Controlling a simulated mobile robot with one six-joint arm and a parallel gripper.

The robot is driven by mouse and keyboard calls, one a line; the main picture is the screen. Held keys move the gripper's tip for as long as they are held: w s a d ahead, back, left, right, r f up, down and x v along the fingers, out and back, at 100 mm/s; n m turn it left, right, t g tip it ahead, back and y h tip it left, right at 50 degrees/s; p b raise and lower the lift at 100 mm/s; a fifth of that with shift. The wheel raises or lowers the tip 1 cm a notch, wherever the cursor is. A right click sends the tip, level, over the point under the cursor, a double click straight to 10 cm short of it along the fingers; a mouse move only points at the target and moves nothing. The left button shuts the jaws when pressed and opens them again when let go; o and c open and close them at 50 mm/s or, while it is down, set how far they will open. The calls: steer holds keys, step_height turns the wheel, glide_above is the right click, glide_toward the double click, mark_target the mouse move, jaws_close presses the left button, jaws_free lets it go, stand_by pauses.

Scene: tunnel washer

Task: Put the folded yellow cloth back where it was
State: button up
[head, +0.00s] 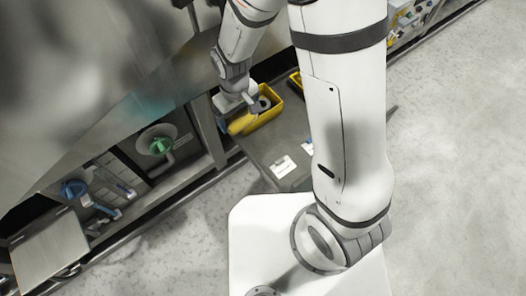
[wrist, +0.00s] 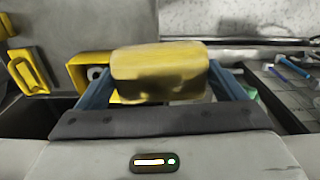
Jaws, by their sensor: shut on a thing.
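The folded yellow cloth (wrist: 160,75) fills the space between the two blue fingers of my gripper (wrist: 163,88) in the wrist view. My gripper is shut on it. In the head view my gripper (head: 246,106) is at a yellow bin (head: 275,111), over its left side. The cloth seems to show there as a yellow patch (head: 238,125) below the gripper, partly hidden. In the wrist view the yellow bin (wrist: 88,60) is behind and left of the cloth, with a pale roll (wrist: 95,73) inside. I cannot tell whether the cloth touches anything below.
Another yellow container (wrist: 28,68) stands further left in the wrist view. White cards (head: 284,166) lie on the dark surface (head: 258,150) in the head view. A green round part (head: 157,145) and blue fittings (head: 73,188) sit in the bays to the left. Floor at right is clear.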

steer(key=shift+m, duration=0.3)
steer(key=w+d+f+b, duration=0.1)
steer(key=d+f+b, duration=0.1)
steer(key=f+b, duration=0.4)
steer(key=w+d+f+b, duration=0.1)
steer(key=d+f+b, duration=0.2)
steer(key=f+b, duration=0.3)
steer(key=w+d+f+b, duration=0.1)
steer(key=d+f+b, duration=0.1)
steer(key=f+b, duration=0.4)
step_height(320, 180, down, 2)
steer(key=shift+d+f, duration=0.15)
steer(key=shift+f, duration=0.05)
steer(key=shift+b, duration=0.3)
